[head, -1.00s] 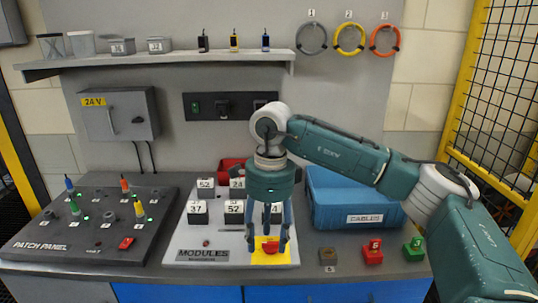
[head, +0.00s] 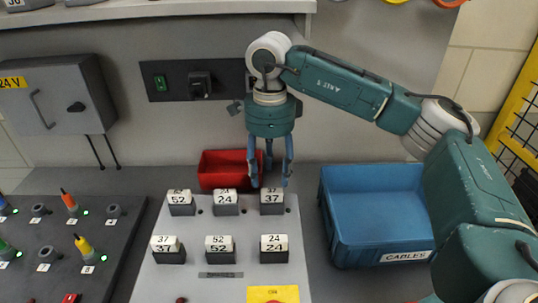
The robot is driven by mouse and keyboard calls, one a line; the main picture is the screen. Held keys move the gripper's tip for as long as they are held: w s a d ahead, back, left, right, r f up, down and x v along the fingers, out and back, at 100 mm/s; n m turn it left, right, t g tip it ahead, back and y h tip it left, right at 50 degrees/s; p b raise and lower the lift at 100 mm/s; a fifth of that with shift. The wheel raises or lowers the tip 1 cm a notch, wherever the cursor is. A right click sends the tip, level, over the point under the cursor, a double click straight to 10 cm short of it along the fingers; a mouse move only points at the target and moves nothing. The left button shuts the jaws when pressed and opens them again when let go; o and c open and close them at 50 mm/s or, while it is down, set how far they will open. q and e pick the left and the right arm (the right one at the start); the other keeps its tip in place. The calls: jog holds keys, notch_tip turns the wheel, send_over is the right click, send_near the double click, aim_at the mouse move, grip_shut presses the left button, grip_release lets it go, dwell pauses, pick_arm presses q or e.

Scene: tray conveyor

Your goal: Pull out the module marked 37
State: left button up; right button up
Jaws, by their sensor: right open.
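The module board (head: 190,287) holds two rows of dark grey modules with white number labels. A module marked 37 (head: 272,209) stands at the back right. Another module marked 37 (head: 170,258) stands at the front left. My right gripper (head: 269,182) is open and points down, with its fingertips just above and around the top of the back-right 37 module. I cannot tell whether they touch it. Nothing shows between its fingers. My left gripper is not in view.
Modules 52 (head: 181,209) and 24 (head: 226,209) stand left of the back 37. In front are 52 (head: 220,257) and 24 (head: 273,257). A red bin (head: 208,180) sits behind. A blue cables bin (head: 345,254) is right, the patch panel (head: 110,250) left.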

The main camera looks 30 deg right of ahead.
aim_at(270, 192)
jog(key=shift+f, duration=0.8)
notch_tip(270, 192, down, 5)
jog(key=shift+s+r+p, duration=0.15)
jog(key=shift+r+p, duration=0.05)
jog(key=shift+p, duration=0.65)
jog(key=shift+f, duration=0.65)
grip_shut()
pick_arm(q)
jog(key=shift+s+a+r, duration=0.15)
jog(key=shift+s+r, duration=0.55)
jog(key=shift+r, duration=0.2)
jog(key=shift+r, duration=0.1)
pick_arm(e)
jog(key=shift+r, duration=0.25)
pick_arm(q)
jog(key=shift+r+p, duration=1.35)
jog(key=shift+p, duration=0.15)
pick_arm(e)
jog(key=shift+r, duration=2.35)
jog(key=shift+r, duration=0.1)
